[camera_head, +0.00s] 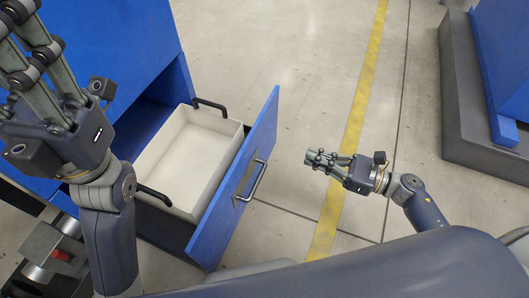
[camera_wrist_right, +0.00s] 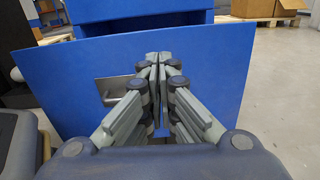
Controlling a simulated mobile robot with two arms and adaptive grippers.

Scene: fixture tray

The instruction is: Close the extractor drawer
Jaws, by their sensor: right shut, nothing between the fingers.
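The extractor drawer stands open, pulled out of the blue cabinet. Its blue front panel (camera_head: 238,180) carries a dark bar handle (camera_head: 250,181). A pale empty tray (camera_head: 190,157) with black handles sits inside it. My right gripper (camera_head: 308,158) is shut and empty, to the right of the panel and apart from it in the head view. In the right wrist view the shut fingertips (camera_wrist_right: 158,57) point at the blue panel (camera_wrist_right: 215,75), with the handle (camera_wrist_right: 113,88) partly behind the fingers. My left gripper (camera_head: 20,40) is at the upper left, its fingertips cut off by the frame edge.
The blue cabinet (camera_head: 125,40) stands at the upper left. A grey plinth with a blue unit (camera_head: 475,110) stands at the right. The floor with a yellow line (camera_head: 362,100) is clear between. Cardboard boxes on a pallet (camera_wrist_right: 255,8) show behind in the wrist view.

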